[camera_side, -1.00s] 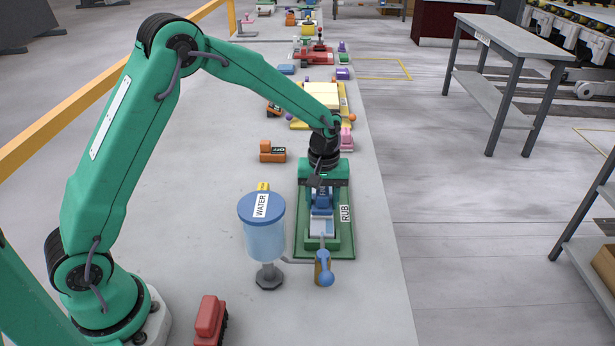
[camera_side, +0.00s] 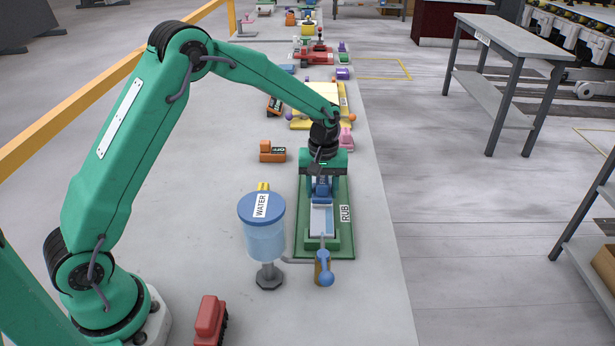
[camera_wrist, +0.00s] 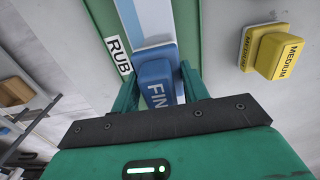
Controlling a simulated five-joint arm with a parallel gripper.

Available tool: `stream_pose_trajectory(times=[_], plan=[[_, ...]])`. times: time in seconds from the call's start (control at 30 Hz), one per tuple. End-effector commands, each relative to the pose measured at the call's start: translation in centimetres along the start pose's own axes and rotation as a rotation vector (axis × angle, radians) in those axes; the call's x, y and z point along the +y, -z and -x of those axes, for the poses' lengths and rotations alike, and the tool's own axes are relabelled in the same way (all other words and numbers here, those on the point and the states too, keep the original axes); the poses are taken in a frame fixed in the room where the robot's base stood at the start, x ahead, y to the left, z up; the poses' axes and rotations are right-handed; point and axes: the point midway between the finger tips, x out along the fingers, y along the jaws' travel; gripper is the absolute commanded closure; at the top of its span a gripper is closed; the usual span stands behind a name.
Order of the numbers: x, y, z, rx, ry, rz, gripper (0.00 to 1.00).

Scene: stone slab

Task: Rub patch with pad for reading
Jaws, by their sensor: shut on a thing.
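My gripper (camera_side: 322,184) is shut on a blue pad (camera_side: 321,187) over the green board (camera_side: 343,240) labelled RUB. In the wrist view the blue pad (camera_wrist: 157,83) sits between the green fingers, and its visible letters read "FIN". The pad is at the far part of a pale patch (camera_side: 321,219) set in the board. In the wrist view the patch (camera_wrist: 150,20) shows as a white and light blue strip beyond the pad. I cannot tell whether the pad presses on it.
A blue WATER tank (camera_side: 264,230) stands left of the board, with a blue-handled tap (camera_side: 325,272) at the near end. An orange block (camera_side: 271,152) lies behind-left. A yellow MEDIUM pad (camera_wrist: 271,52) is right in the wrist view. A red block (camera_side: 209,318) is near the front.

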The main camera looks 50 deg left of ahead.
Motion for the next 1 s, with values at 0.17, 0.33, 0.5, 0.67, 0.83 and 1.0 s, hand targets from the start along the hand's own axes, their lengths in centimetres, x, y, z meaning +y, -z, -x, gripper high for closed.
stream_pose_trajectory(times=[0.17,0.33,0.5,0.67,0.83,1.0], plan=[[0.0,1.2,-0.1,0.001,-0.001,0.001,0.76],[0.0,1.9,-0.2,0.000,0.000,0.000,0.76],[-0.1,2.1,-0.3,-0.001,0.001,0.001,0.76],[-0.1,1.9,-0.3,-0.001,0.001,0.001,0.76],[0.0,0.9,-0.3,-0.002,0.002,-0.001,0.76],[-0.1,-0.2,-0.3,-0.004,0.004,-0.001,0.76]])
